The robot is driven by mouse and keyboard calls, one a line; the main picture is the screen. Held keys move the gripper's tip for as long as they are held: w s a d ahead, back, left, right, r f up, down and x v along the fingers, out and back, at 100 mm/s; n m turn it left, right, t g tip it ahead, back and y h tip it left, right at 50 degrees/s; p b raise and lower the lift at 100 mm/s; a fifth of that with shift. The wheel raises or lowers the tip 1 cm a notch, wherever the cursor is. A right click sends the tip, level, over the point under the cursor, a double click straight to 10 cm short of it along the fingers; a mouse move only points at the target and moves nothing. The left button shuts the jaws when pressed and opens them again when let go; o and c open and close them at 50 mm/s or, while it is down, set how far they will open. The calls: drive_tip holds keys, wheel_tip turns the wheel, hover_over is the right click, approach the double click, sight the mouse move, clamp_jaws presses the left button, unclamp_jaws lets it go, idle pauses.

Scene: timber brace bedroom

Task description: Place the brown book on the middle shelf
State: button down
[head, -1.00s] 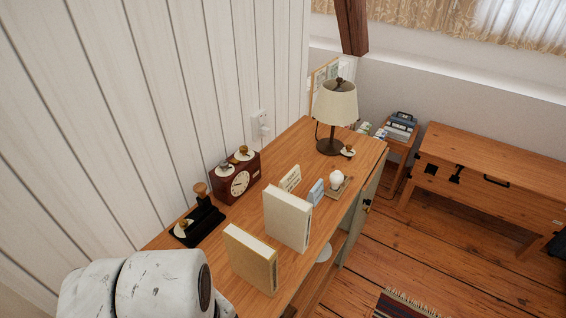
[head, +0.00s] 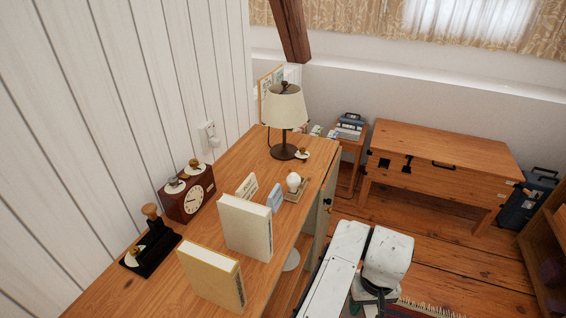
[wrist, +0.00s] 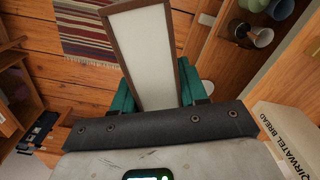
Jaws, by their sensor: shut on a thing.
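In the wrist view, my gripper (wrist: 157,88) has its teal fingers closed on the two sides of the brown book (wrist: 150,45). The book shows brown cover edges around a pale page block and points away from the wrist. A wooden shelf unit (head: 548,250) is partly in view at the right edge of the head view. I cannot tell which level is its middle shelf.
A desk (head: 285,185) holds two cream books (head: 246,228) (head: 211,277), a lamp (head: 285,107) and a clock (head: 188,192). A wooden chest (head: 440,170) stands behind. In the wrist view, cups (wrist: 258,36) sit on wooden shelving, and a striped rug (wrist: 84,30) lies on the floor.

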drive_tip(key=s+f, duration=0.4)
drive_tip(key=f, duration=0.1)
drive_tip(key=shift+s+d+f, duration=0.2)
drive_tip(key=shift+d+f, duration=0.2)
drive_tip(key=shift+d, duration=0.05)
